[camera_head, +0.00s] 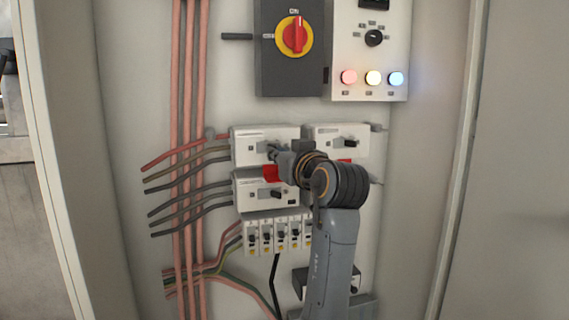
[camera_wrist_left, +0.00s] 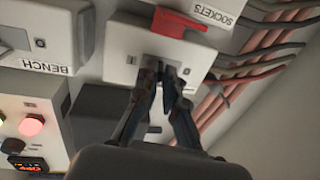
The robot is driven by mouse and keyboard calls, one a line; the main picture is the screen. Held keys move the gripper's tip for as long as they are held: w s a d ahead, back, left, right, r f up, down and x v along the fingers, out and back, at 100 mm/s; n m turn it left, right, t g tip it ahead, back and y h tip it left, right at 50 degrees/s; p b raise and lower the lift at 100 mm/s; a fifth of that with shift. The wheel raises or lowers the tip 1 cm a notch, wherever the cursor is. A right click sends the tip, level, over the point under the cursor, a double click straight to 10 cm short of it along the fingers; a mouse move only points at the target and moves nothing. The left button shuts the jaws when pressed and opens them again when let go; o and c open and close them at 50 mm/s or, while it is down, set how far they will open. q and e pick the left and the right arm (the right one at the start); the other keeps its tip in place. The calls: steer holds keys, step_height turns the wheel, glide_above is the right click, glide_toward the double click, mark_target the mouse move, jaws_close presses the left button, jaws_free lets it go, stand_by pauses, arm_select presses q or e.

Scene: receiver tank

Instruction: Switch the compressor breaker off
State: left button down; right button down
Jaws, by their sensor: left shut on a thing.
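A white breaker (camera_head: 239,150) sits at the upper left of the breaker group in the head view. It also fills the middle of the left wrist view (camera_wrist_left: 125,42). My left gripper (camera_head: 273,153) reaches it from the right, and its fingertips (camera_wrist_left: 168,74) are shut on the breaker's small dark handle. The fingers hide most of the handle, so I cannot read its position. No compressor label is readable in either view. A red piece (camera_head: 271,173) is at the breaker's lower edge. My right gripper is not in view.
A breaker labelled BENCH (camera_wrist_left: 42,20) is beside it, and another near the SOCKETS label (camera_wrist_left: 217,9) is below. Small breakers (camera_head: 280,235) stand underneath. A red-yellow rotary switch (camera_head: 294,36) and a lamp panel (camera_head: 345,55) are above. Cables (camera_head: 185,90) run at left.

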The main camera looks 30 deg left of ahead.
arm_select(q)
steer(key=s+a+m+t+h, duration=0.1)
steer(key=m+t+h, duration=0.1)
steer(key=a+m+t+h+p, duration=0.1)
steer(key=m+t+h, duration=0.1)
steer(key=h, duration=0.1)
steer(key=s+a+m+t+h+p, duration=0.1)
steer(key=m+t+h, duration=0.1)
steer(key=shift+s+r+m+t+h, duration=0.15)
steer(key=shift+s+m+t+h, duration=0.15)
steer(key=shift+t, duration=0.1)
steer(key=shift+a+m+h, duration=0.1)
steer(key=shift+m+h, duration=0.2)
steer(key=shift+h, duration=0.1)
steer(key=c, duration=1.5)
jaws_free()
steer(key=shift+o, duration=0.2)
steer(key=shift+s, duration=0.1)
